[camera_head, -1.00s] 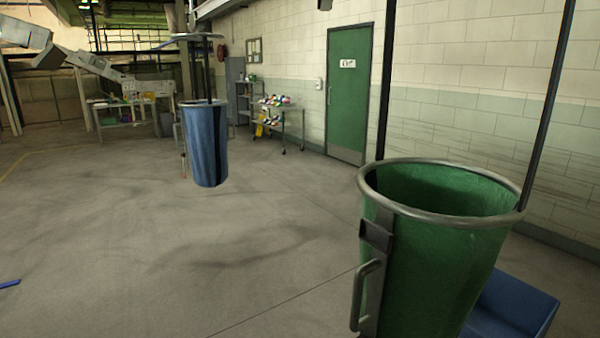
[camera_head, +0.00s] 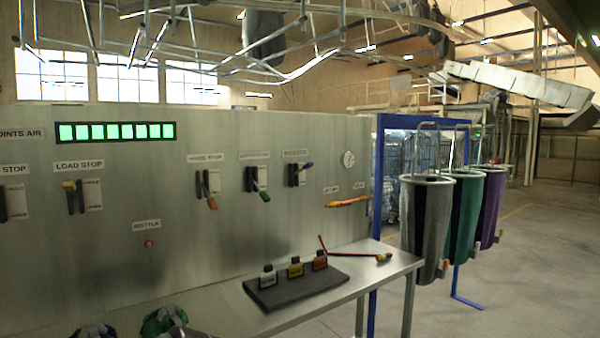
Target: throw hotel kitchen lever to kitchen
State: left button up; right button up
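Levers stand out from a grey metal control panel (camera_head: 110,240). A lever with a yellow tip (camera_head: 69,185) is under a "LOAD STOP" label. To its right are a lever with an orange-red tip (camera_head: 212,203), one with a green tip (camera_head: 265,196) and one with a blue tip (camera_head: 306,166). A dark block (camera_head: 300,287) on the table bears three labelled pieces with white, yellow and red fronts. I cannot read any label as hotel or kitchen, so I cannot tell which lever is the named one. Neither gripper can be made out.
A metal table (camera_head: 215,305) runs along the panel. A red rod-like thing (camera_head: 360,256) lies on it; bundled things (camera_head: 165,318) sit at the bottom edge. Grey (camera_head: 427,225), green (camera_head: 464,215) and purple (camera_head: 491,205) sling bags hang right. Open floor (camera_head: 540,270) lies beyond.

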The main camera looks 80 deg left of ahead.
aim_at(309, 165)
jog(key=u, duration=2.95)
jog(key=i+l+u, duration=0.25)
jog(key=u, duration=0.15)
jog(key=i+l+u, duration=0.2)
jog(key=u, duration=0.2)
jog(key=i+l, duration=0.15)
jog(key=l, duration=0.25)
jog(key=i+l+u, duration=0.15)
jog(key=l, duration=0.25)
jog(key=i+l, duration=0.15)
jog(key=l, duration=0.25)
jog(key=i+l+u, duration=0.15)
jog(key=l, duration=0.25)
